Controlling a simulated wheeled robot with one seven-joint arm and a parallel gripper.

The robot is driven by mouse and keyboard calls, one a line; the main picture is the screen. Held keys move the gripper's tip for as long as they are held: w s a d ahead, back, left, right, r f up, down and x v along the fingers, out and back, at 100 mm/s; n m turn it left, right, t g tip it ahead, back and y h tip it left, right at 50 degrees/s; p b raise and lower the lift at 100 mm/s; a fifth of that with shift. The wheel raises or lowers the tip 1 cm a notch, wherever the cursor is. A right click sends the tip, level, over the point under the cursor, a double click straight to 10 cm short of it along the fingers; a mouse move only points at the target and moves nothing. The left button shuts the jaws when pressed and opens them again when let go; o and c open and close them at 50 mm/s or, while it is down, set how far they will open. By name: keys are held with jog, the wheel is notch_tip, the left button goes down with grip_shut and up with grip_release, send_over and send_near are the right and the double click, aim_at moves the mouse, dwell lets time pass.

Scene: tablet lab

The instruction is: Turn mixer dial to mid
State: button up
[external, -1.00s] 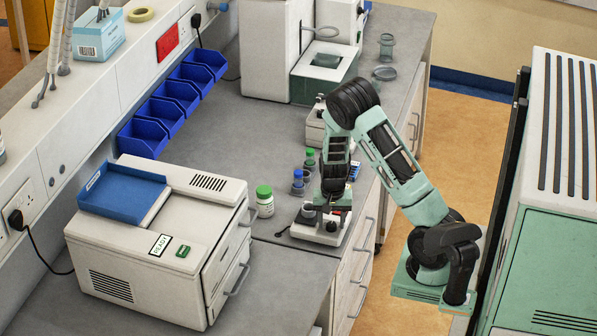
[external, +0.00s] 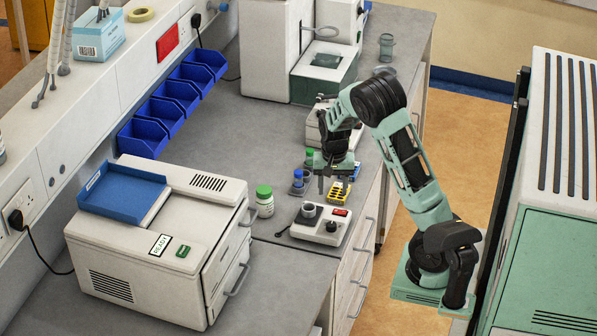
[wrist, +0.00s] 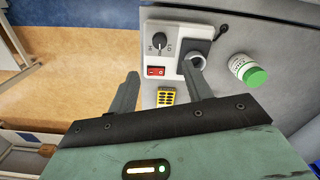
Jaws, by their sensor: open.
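The mixer (external: 313,238) is a small white box on the bench edge. It carries a black dial (external: 331,227), a red switch (external: 340,212) and a round grey cup holder (external: 309,211). The wrist view shows the dial (wrist: 158,41) with a light pointer line, above the red switch (wrist: 155,71); I cannot read its setting. My gripper (external: 325,188) is open and empty, above the bench just behind the mixer and apart from the dial. In the wrist view my gripper (wrist: 160,71) has its fingers spread below the dial.
A white READY machine (external: 160,240) fills the bench at front left.

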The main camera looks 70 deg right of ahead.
jog(key=shift+r, duration=2.15)
jog(key=a+n+y+b, duration=0.1)
jog(key=a+n, duration=0.9)
jog(key=a, duration=1.7)
jog(key=s+a+f+n+b, duration=0.2)
jog(key=s+a+n, duration=1)
jog(key=s+a, duration=0.5)
notch_tip(320, 180, down, 49)
jog(key=b, duration=4.8)
jog(key=shift+d+b, duration=0.15)
jog(key=shift+b, duration=0.25)
